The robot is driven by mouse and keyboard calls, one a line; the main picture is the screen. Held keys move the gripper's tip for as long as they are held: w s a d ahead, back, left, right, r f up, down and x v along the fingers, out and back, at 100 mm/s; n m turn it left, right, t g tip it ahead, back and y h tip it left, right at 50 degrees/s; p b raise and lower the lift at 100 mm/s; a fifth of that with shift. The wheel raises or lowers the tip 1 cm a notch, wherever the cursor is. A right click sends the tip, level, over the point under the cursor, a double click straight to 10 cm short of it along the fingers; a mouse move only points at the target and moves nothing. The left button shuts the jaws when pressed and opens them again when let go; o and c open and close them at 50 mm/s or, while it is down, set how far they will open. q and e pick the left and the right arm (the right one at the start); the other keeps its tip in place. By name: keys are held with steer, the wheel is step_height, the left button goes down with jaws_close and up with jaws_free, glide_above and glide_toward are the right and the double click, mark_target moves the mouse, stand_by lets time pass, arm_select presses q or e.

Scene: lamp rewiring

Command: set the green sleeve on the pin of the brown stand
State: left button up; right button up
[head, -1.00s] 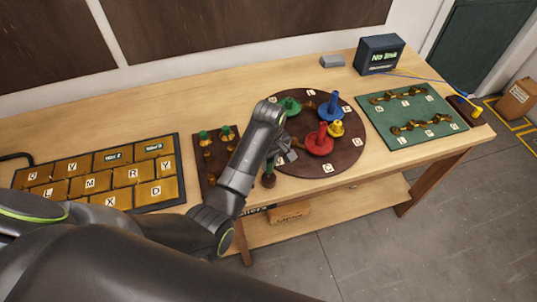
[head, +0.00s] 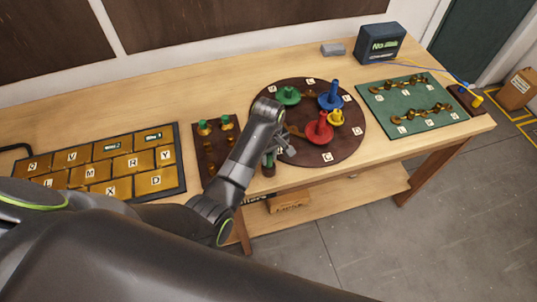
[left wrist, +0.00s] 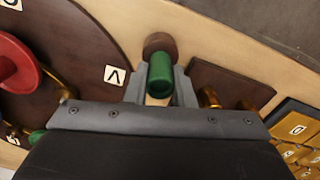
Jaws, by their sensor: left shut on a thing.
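The green sleeve (left wrist: 160,74) is between the fingers of my left gripper (left wrist: 160,92) in the left wrist view. The gripper is shut on it. In the head view my left gripper (head: 271,155) is at the front edge of the table, over the small round brown stand (head: 269,171). The stand also shows in the left wrist view (left wrist: 157,42), just beyond the sleeve, and the sleeve partly covers it. The stand's pin is hidden, so I cannot tell whether the sleeve is around it or above it. My right gripper is not in view.
A round dark board (head: 345,140) with coloured pieces is right of the stand. A brown peg board (head: 229,148) with green-topped pegs is left of it. A lettered key panel (head: 110,170) lies further left, a green board (head: 385,110) at the right.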

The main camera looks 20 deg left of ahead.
arm_select(q)
steer(key=shift+f, duration=0.45)
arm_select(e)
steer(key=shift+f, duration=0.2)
arm_select(q)
steer(key=o, duration=1)
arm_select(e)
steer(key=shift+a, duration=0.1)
